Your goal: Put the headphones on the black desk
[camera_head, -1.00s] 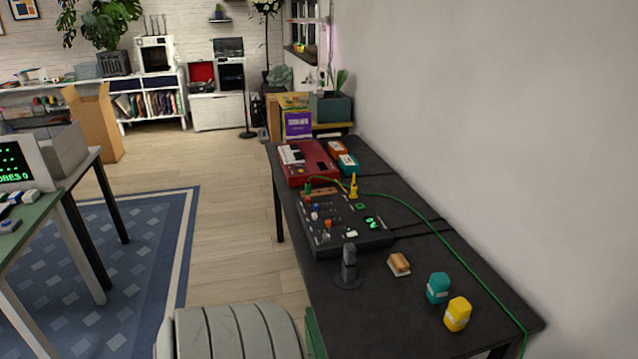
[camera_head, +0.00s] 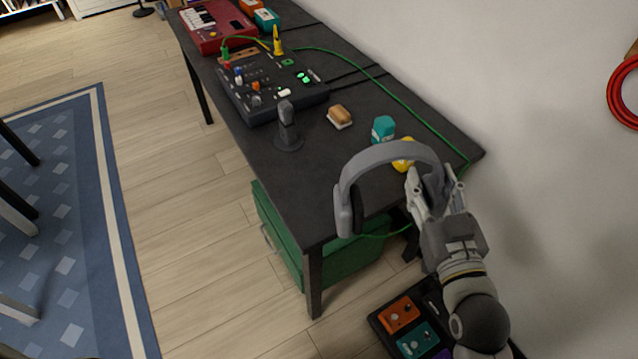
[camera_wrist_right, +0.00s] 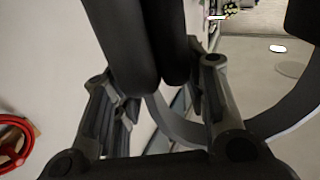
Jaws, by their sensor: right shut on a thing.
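The grey headphones (camera_head: 388,153) with dark ear pads are held up by my right gripper (camera_head: 434,190) in front of the near end of the black desk (camera_head: 300,195). The gripper is shut on the right ear cup, and the other ear cup hangs free near the desk's near corner in the picture. In the right wrist view the dark ear cup (camera_wrist_right: 145,45) sits between the fingers, and the grey band curves to the right. My left gripper is not in view.
On the desk are a microphone (camera_head: 287,125), a mixer (camera_head: 270,88), a brown-topped block (camera_head: 339,116), a teal jar (camera_head: 383,129) and a yellow jar (camera_head: 403,162). A green cable (camera_head: 420,115) runs along the wall side. The near left desktop is clear. A pedal board (camera_head: 405,325) lies below.

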